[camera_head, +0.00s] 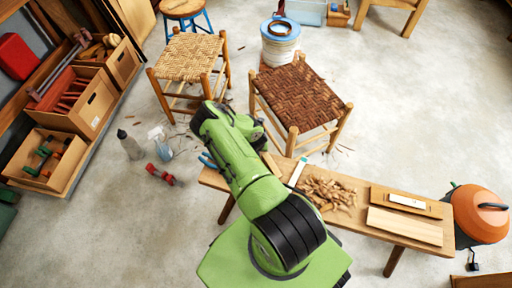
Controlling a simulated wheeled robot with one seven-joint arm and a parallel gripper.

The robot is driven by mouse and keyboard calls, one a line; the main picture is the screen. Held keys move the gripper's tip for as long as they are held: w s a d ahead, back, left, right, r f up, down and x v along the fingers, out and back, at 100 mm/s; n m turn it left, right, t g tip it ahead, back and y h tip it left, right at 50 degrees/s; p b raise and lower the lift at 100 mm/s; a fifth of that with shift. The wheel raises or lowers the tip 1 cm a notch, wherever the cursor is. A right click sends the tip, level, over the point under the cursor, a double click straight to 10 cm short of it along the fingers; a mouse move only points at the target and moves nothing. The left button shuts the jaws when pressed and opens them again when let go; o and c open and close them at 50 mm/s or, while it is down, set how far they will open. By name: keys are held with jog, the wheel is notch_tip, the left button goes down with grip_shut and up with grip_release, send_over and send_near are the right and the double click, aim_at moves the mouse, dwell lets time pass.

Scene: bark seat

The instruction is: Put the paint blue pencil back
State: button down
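I cannot make out a blue pencil for certain in the head view. A small blue object (207,160), too small to identify, shows at the left end of the low wooden bench (355,229), beside my green arm. My arm reaches forward over that end of the bench. Its far end stands near the woven stools, and my gripper's fingers are hidden, so I cannot see whether they hold anything.
A pale woven stool (188,58) and a brown woven stool (300,94) stand beyond the bench. Wood shavings (328,192) and boards (404,224) lie on it. An orange machine (480,213) stands right. Bottles (130,146) and a red tool (160,174) are on the floor left.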

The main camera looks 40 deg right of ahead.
dwell(0.3)
jog(key=shift+f, duration=0.4)
jog(key=c, duration=1)
grip_release()
jog(key=shift+r, duration=0.15)
jog(key=p+v, duration=0.8)
jog(key=v, duration=0.7)
jog(key=shift+a+r, duration=0.15)
jog(key=shift+r, duration=0.05)
